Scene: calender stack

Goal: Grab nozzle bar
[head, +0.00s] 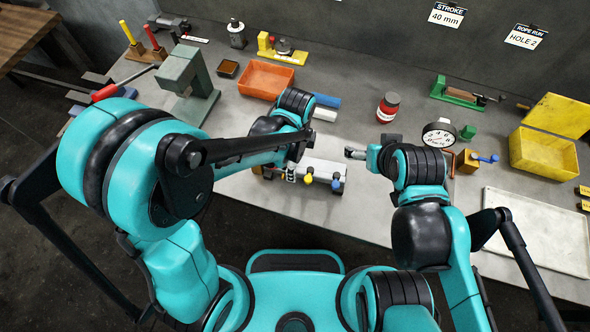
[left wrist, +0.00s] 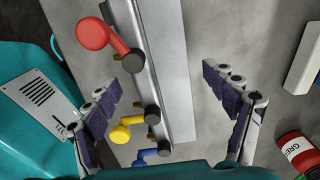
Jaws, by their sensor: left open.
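The nozzle bar is a grey metal block (head: 325,168) lying on the bench in front of my body, with small coloured knobs along its near side. In the left wrist view the bar (left wrist: 170,80) runs between my fingers, with a red, a yellow and a blue knob on its left side. My left gripper (left wrist: 162,85) is open, with dark-padded fingers either side of the bar; I see no contact. In the head view my left gripper (head: 291,173) is at the bar's left part and partly hides it. My right gripper (head: 356,153) hangs right of the bar, apparently empty; its finger opening is unclear.
A dial gauge (head: 438,136), yellow box (head: 543,153) and white tray (head: 530,230) are at right.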

